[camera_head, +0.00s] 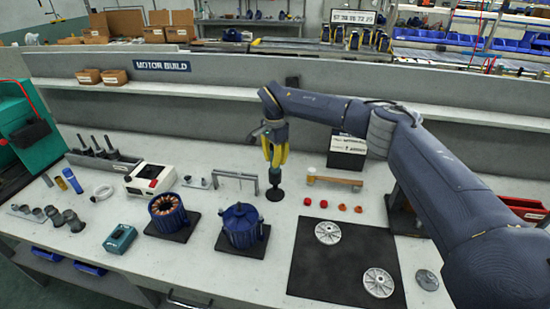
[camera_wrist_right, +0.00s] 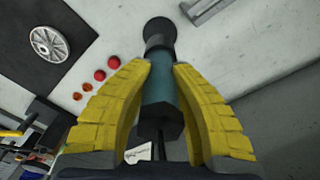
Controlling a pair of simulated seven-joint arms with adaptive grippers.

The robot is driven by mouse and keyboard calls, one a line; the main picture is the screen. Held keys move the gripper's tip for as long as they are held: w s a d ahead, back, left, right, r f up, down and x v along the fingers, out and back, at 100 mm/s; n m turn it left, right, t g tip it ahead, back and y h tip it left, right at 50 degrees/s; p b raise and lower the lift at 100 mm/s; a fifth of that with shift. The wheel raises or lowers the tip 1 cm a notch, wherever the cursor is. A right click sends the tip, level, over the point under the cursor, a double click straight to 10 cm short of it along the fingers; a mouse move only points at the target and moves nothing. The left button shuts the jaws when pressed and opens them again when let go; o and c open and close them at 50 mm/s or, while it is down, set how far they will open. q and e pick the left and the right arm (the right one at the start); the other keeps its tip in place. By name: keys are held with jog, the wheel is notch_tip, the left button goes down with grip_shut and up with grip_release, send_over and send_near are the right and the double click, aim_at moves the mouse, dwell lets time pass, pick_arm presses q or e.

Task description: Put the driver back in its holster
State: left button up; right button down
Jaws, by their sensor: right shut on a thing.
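The driver (camera_head: 275,178) has a teal body and stands about upright between the yellow fingers of my right gripper (camera_head: 275,163). In the right wrist view the fingers of the right gripper (camera_wrist_right: 163,72) close on both sides of the driver's teal body (camera_wrist_right: 158,92). A round black piece (camera_head: 275,195), which looks like the holster, is on the bench directly under the driver. It also shows in the right wrist view (camera_wrist_right: 159,27) at the driver's far end. I cannot tell whether the driver's tip is inside it or just above it. My left gripper is out of view.
A grey bracket (camera_head: 235,178) stands left of the driver, and a blue motor housing (camera_head: 241,222) in front of it. Red caps (camera_head: 315,202) and a black mat (camera_head: 340,285) with two metal discs lie to the right. A wooden-topped stand (camera_head: 335,181) is right of the driver.

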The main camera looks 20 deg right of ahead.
jog(key=shift+f, duration=1.25)
jog(key=c, duration=0.9)
grip_release()
jog(key=shift+r, duration=0.1)
jog(key=shift+r, duration=2.9)
